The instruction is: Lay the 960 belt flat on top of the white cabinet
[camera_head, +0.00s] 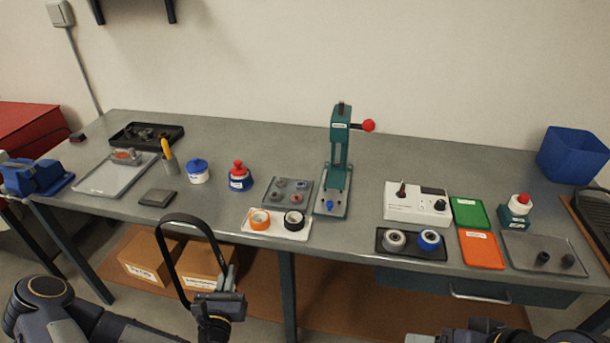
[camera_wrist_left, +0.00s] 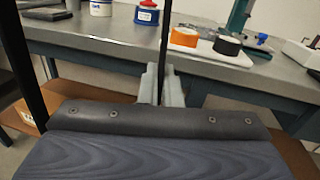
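A black belt loop (camera_head: 165,255) hangs upright from my left gripper (camera_head: 218,298) in front of the bench. The gripper is shut on one side of the loop, and the rest of the loop rises up and to the left of it. In the left wrist view the belt (camera_wrist_left: 165,45) passes as a dark strip between the fingers (camera_wrist_left: 157,84). No number on the belt is readable. My right arm shows only at the bottom right edge, and its fingertips are not visible. No white cabinet is in view.
A grey workbench (camera_head: 225,155) carries a green press (camera_head: 340,150), a white tray (camera_head: 277,231) with tape rolls, a blue vise (camera_head: 35,177) and a blue bin (camera_head: 572,155). Cardboard boxes (camera_head: 150,257) stand below it. A red cabinet (camera_head: 25,125) is at far left.

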